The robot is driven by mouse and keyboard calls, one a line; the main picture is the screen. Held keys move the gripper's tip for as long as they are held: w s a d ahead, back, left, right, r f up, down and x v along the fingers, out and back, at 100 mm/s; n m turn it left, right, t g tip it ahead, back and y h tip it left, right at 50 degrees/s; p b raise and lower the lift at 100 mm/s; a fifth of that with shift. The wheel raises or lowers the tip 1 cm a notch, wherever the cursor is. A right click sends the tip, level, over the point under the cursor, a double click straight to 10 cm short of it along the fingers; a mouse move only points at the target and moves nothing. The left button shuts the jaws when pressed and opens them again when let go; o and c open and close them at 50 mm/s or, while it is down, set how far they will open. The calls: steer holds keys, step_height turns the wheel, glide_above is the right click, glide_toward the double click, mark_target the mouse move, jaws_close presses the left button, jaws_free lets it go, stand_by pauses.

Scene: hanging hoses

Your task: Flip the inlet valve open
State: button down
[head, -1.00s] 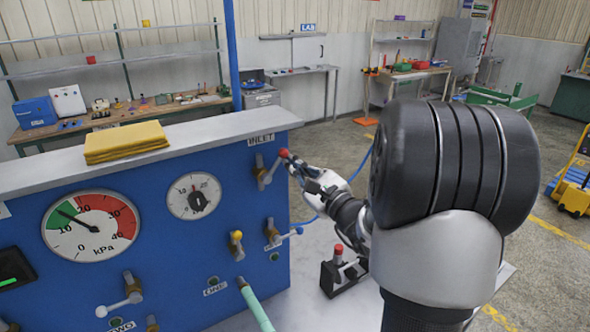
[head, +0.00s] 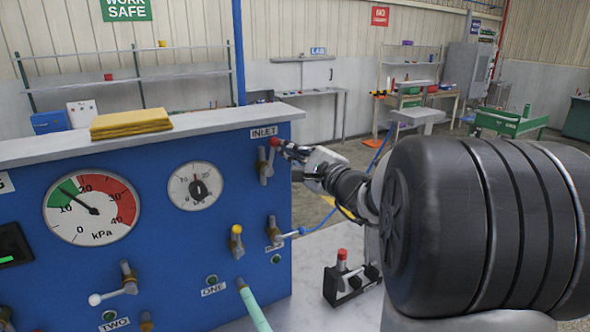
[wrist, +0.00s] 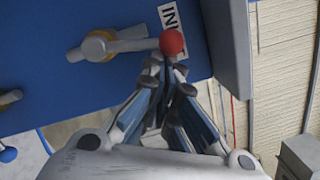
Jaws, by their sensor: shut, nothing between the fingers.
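The inlet valve (head: 264,160) is on the blue panel's upper right, under the INLET label (head: 264,132). Its pale lever rises steeply, slightly right, to a red knob (head: 275,142). In the wrist view the lever (wrist: 125,45) runs from a brass hub to the red knob (wrist: 172,43). My gripper (head: 284,146) is shut and empty, its tips at the knob's right side. In the wrist view my gripper (wrist: 168,74) has its fingertips close against the knob; I cannot tell whether they touch. The knob is not between the fingers.
The pressure gauge (head: 92,204) reads between 10 and 20 kPa. Another lever with a blue knob (head: 290,234) sits below the inlet valve. A small black fixture with a red knob (head: 342,254) stands on the bench. A folded yellow cloth (head: 130,122) lies on the panel top.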

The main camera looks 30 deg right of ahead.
steer(key=shift+a+r+n+b, duration=0.4)
steer(key=shift+a+n+b, duration=0.1)
steer(key=shift+n+b, duration=0.85)
